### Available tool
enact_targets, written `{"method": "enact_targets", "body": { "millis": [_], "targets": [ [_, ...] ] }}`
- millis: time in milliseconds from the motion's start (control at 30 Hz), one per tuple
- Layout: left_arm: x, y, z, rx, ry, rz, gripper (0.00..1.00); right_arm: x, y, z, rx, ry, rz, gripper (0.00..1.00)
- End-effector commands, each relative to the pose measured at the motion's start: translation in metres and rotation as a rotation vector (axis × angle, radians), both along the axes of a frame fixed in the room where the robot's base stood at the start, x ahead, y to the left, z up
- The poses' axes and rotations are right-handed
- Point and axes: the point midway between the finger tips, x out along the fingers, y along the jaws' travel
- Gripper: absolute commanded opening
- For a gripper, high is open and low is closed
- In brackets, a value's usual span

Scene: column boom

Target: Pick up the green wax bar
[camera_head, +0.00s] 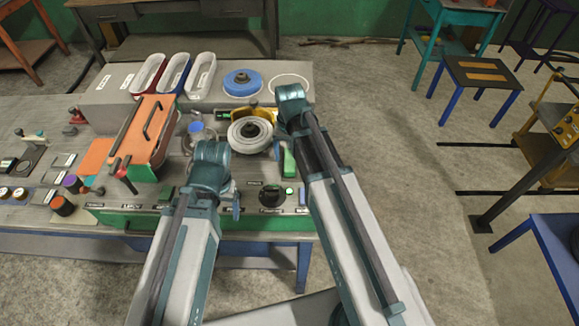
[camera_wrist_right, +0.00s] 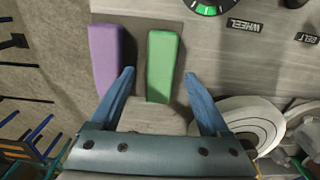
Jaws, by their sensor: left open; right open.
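The green wax bar (camera_wrist_right: 161,65) lies on the grey bench top beside a purple bar (camera_wrist_right: 106,55) in the right wrist view. In the head view the green wax bar (camera_head: 289,163) shows beside my right forearm, partly hidden by it. My right gripper (camera_wrist_right: 158,74) is open and empty, its fingertips appearing on either side of the green bar's near end. I cannot tell how far above the bench they are. My left gripper (camera_head: 236,204) is over the bench's front edge, mostly hidden by its own wrist; it is open.
A white wheel (camera_head: 249,135) stands close to the right gripper; it also shows in the right wrist view (camera_wrist_right: 252,122). A round dial (camera_head: 271,196) is in front of the green bar. An orange machine cover (camera_head: 150,135) stands to the left.

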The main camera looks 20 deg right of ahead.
Motion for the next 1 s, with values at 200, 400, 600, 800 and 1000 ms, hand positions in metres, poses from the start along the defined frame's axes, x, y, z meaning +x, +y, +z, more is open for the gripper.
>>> {"method": "enact_targets", "body": {
  "millis": [200,400,600,800,1000],
  "targets": [
    [0.000,0.000,-0.024,0.000,0.000,0.001,0.80,0.000,0.000,-0.024,0.000,0.000,0.000,0.80],
    [0.000,0.000,-0.022,0.000,0.000,0.001,0.80,0.000,0.000,-0.022,0.000,0.000,0.000,0.80],
    [0.000,0.000,-0.022,0.000,0.000,0.001,0.80,0.000,0.000,-0.022,0.000,0.000,0.000,0.49],
    [0.000,0.000,-0.022,0.000,0.000,0.001,0.80,0.000,0.000,-0.022,0.000,0.000,0.000,0.13],
    [0.000,0.000,-0.022,0.000,0.000,0.001,0.80,0.000,0.000,-0.022,0.000,0.000,0.000,0.00]
  ]
}}
